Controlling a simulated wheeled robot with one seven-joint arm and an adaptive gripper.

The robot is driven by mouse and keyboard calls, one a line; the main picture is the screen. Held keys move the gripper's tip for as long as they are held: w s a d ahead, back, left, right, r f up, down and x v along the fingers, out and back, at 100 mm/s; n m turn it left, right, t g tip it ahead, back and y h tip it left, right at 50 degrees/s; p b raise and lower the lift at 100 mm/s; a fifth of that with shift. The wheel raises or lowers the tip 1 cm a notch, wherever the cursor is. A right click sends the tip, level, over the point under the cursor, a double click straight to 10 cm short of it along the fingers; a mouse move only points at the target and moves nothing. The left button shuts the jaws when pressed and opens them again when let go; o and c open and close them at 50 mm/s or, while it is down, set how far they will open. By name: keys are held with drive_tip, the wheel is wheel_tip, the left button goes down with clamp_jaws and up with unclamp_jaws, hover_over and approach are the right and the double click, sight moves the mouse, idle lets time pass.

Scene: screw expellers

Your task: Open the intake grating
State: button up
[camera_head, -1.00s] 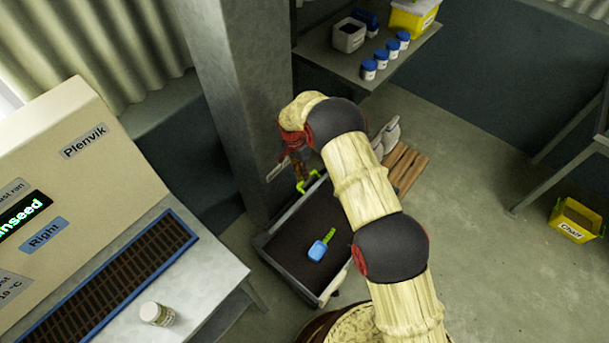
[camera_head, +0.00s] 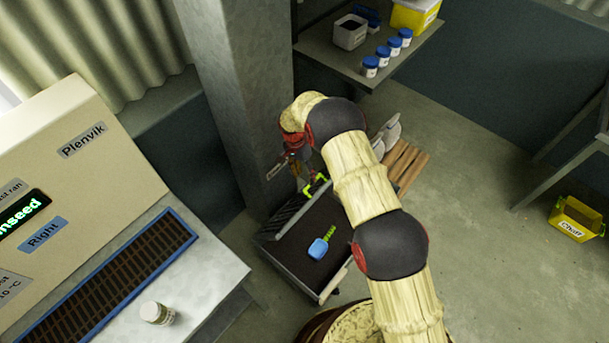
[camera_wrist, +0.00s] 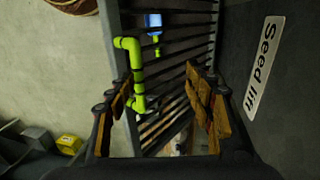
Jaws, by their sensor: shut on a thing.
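The intake grating (camera_head: 290,213) is a dark slatted panel at the far left part of the open-topped intake bin (camera_head: 296,283). It appears tilted up there. In the wrist view its parallel bars (camera_wrist: 178,98) fill the middle. A bright green bent handle (camera_wrist: 137,72) is on the grating's edge and shows in the head view (camera_head: 316,185). In the head view my gripper (camera_head: 307,170) is partly hidden by my wrist.
A blue scoop with a green grip (camera_head: 319,248) lies in the bin. The grey column (camera_head: 240,95) stands close left of my gripper. The press with its bench (camera_head: 200,275) is at left. A shelf with jars (camera_head: 370,67) is behind.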

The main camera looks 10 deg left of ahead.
drive_tip(key=v, duration=1.2)
drive_tip(key=shift+c, duration=0.4)
drive_tip(key=s+d+f+n, duration=0.2)
drive_tip(key=s+n, duration=0.2)
drive_tip(key=s+d+r+n+t, duration=0.1)
drive_tip(key=s+d+r+t, duration=0.1)
drive_tip(key=s+d+r, duration=0.7)
drive_tip(key=s+d+r+n+t+y, duration=0.1)
drive_tip(key=s+d+r+t, duration=0.1)
drive_tip(key=s+d+r, duration=0.7)
drive_tip(key=s+d+r+t+y, duration=0.1)
drive_tip(key=s+d+r+t, duration=0.2)
drive_tip(key=s+d+r, duration=0.6)
drive_tip(key=shift+s+r+n, duration=0.4)
drive_tip(key=shift+s+r, duration=2)
drive_tip(key=shift+r, duration=3.3)
